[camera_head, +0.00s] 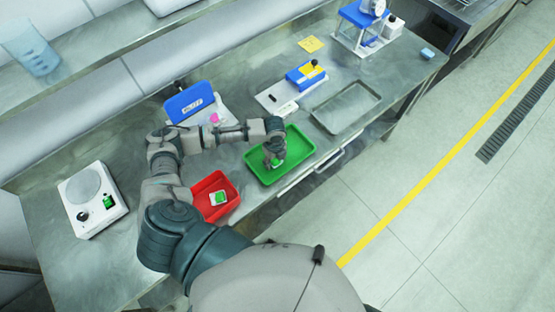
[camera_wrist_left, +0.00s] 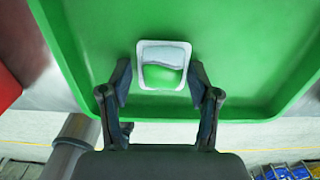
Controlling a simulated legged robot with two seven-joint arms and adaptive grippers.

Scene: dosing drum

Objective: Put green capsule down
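A green capsule (camera_wrist_left: 163,75) in a pale square holder lies in the green tray (camera_wrist_left: 245,60), near its front edge in the wrist view. In the head view my left gripper (camera_head: 276,156) reaches down into the green tray (camera_head: 300,143), and the capsule's pale holder (camera_head: 277,163) shows just below it. In the wrist view the fingers of my left gripper (camera_wrist_left: 161,72) stand on both sides of the holder, with a narrow gap at the left and almost none at the right. They look open. My right gripper is in no view.
A red tray (camera_head: 231,205) with a similar green-and-white piece (camera_head: 218,198) stands left of the green tray. A bare metal tray (camera_head: 345,108) is to the right. A scale (camera_head: 91,198) stands at far left, a blue-lidded device (camera_head: 189,103) behind the arm.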

